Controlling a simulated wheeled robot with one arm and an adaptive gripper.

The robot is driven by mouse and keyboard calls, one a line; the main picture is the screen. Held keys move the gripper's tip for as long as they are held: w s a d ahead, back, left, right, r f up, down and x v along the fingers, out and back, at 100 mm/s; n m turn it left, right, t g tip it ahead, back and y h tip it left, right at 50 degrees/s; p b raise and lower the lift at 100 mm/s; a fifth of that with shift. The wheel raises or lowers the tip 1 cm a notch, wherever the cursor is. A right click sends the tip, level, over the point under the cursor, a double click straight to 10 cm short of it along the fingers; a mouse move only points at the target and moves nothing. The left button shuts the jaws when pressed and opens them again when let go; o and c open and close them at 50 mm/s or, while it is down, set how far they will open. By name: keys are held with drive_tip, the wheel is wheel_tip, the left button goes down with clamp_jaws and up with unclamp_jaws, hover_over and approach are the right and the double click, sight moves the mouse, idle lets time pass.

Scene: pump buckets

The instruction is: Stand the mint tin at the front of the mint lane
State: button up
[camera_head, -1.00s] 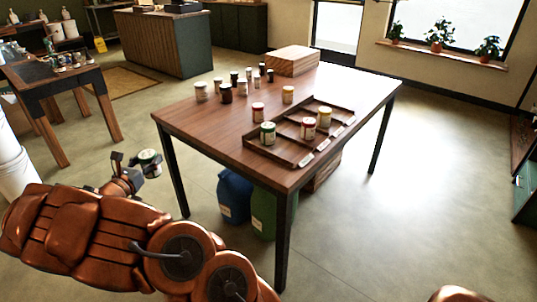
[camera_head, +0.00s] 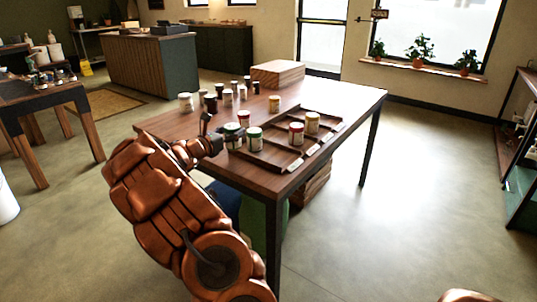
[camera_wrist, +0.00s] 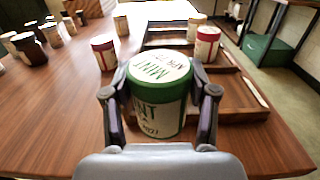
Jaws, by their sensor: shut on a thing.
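My gripper (camera_head: 216,143) is shut on a mint tin (camera_wrist: 158,97), a white can with a green lid reading MINT. In the head view the held tin (camera_head: 232,136) is upright at the tray's left side, its base partly hidden; I cannot tell if it touches anything. A second green-lidded tin (camera_head: 254,141) stands in the left lane of the brown wooden tray (camera_head: 279,156), just right of the held tin. The wrist view does not show that second tin; the held tin blocks that area. Labels sit along the tray's front edge.
A red-lidded tin (camera_head: 296,135) and a tan-lidded tin (camera_head: 312,123) stand in the other lanes. Another red-lidded tin (camera_wrist: 103,50) stands left of the tray. Several jars and a wooden box (camera_head: 277,74) are farther back. The table's right side (camera_head: 350,95) is clear.

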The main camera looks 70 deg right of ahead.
drive_tip(key=s+d, duration=0.2)
drive_tip(key=s, duration=0.2)
drive_tip(key=s+d+f+b, duration=0.1)
drive_tip(key=s+d, duration=0.2)
drive_tip(key=s, duration=0.1)
drive_tip(key=s+d, duration=0.2)
drive_tip(key=s, duration=0.3)
drive_tip(key=shift+d+f+b, duration=0.15)
drive_tip(key=shift+f+b, duration=0.05)
drive_tip(key=shift+b, duration=0.15)
drive_tip(key=shift+s+d+f, duration=0.1)
drive_tip(key=shift+s+f, duration=0.05)
drive_tip(key=shift+f, duration=0.75)
drive_tip(key=shift+s+d+f, duration=0.1)
drive_tip(key=shift+f, duration=0.8)
drive_tip(key=shift+f+b, duration=0.15)
drive_tip(key=shift+b, duration=0.2)
drive_tip(key=o, duration=1.3)
drive_tip(key=shift+c, duration=0.2)
drive_tip(key=shift+a+r, duration=0.15)
drive_tip(key=shift+r, duration=0.05)
drive_tip(key=v, duration=1.2)
